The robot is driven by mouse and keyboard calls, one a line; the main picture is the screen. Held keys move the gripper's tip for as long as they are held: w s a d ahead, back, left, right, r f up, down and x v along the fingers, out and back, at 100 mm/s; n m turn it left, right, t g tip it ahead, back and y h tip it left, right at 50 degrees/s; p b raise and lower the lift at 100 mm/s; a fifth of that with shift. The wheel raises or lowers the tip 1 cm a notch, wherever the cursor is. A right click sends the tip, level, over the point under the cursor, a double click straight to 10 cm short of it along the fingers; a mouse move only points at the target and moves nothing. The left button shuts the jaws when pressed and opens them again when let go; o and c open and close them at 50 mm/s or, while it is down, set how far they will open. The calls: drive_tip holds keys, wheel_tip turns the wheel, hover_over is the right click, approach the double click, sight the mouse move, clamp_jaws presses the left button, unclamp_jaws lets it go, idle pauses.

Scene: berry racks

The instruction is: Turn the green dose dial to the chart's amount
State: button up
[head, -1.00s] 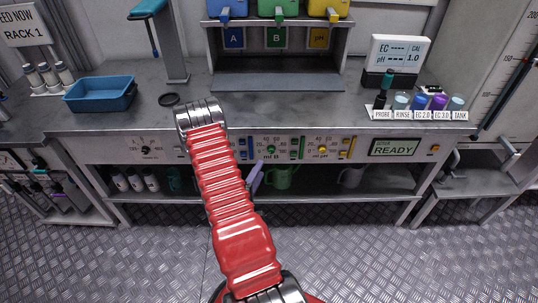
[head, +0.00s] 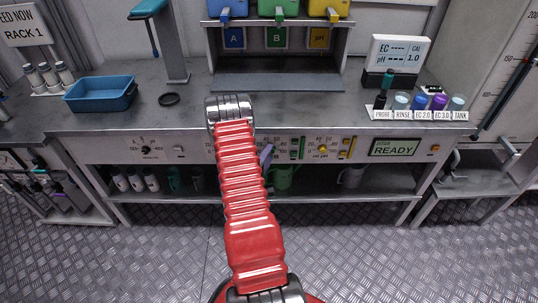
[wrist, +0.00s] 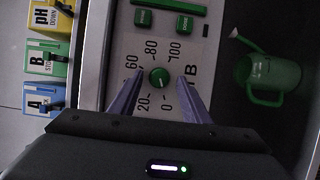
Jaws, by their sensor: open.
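The green dose dial (wrist: 160,78) is a small round knob on the light panel in the wrist view, ringed by numbers from 0 to 100 with a letter B beside it. Its pointer is too small to read surely. My gripper (wrist: 159,88) is open, with one purple finger on each side of the dial; I cannot tell whether either touches it. In the head view my red arm covers the green dial, and a purple finger (head: 266,157) shows beside the arm. The sign (head: 24,27) reads "FEED NOW RACK 1"; no dose amount is readable.
A yellow dial (head: 323,149) sits right of the arm on the panel. The display (head: 394,147) reads READY. A green watering can (wrist: 272,80) stands on the dark shelf below the panel. A blue tray (head: 100,94) is on the bench.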

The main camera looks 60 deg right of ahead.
drive_tip(key=shift+c, duration=0.4)
drive_tip(key=c, duration=0.9)
drive_tip(key=shift+w+d, duration=0.1)
drive_tip(key=shift+d, duration=0.05)
drive_tip(key=shift+a, duration=0.2)
drive_tip(key=shift+c, duration=0.2)
